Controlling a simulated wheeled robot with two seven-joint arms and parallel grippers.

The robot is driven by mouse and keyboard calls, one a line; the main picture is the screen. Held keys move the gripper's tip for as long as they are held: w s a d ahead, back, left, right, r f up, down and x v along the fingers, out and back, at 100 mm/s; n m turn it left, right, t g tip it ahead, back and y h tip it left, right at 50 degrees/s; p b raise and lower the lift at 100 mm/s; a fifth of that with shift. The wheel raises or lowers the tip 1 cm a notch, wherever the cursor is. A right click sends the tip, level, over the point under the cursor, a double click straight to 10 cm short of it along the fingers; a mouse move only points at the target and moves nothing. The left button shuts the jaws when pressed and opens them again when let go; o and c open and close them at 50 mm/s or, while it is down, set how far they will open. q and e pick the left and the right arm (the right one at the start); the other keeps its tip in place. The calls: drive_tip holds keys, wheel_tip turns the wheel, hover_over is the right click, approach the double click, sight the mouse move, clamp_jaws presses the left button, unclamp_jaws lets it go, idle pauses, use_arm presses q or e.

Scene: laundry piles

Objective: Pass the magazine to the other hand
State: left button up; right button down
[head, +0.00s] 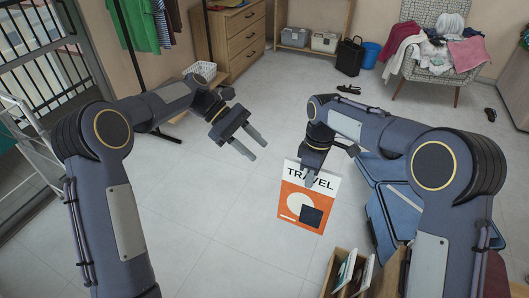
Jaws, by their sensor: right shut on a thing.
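The magazine (291,202) has a white top with the word TRAVEL and an orange lower part with a pale circle and a dark square. It hangs upright in the middle of the head view. My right gripper (309,181) is shut on the magazine at its top edge, and its fingers cover part of the cover. My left gripper (252,146) is open and empty, up and to the left of the magazine, with its two fingers pointing toward it. A clear gap lies between the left fingers and the magazine.
A wooden box (340,262) holding thin upright items stands at the bottom, right of the magazine. A blue folded thing (383,215) lies under my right arm. A clothes-laden chair (437,72) and a wooden drawer unit (236,40) stand behind. The tiled floor (215,215) at centre left is clear.

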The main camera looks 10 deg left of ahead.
sight(298, 179)
use_arm(q)
drive_tip(key=w+d+f+n+g+h, duration=0.2)
drive_tip(key=w+f, duration=0.2)
drive_tip(key=f, duration=0.2)
drive_tip(key=x, duration=1.2)
drive_tip(key=shift+w+d+f, duration=0.15)
drive_tip(key=shift+d+f, duration=0.1)
clamp_jaws()
unclamp_jaws()
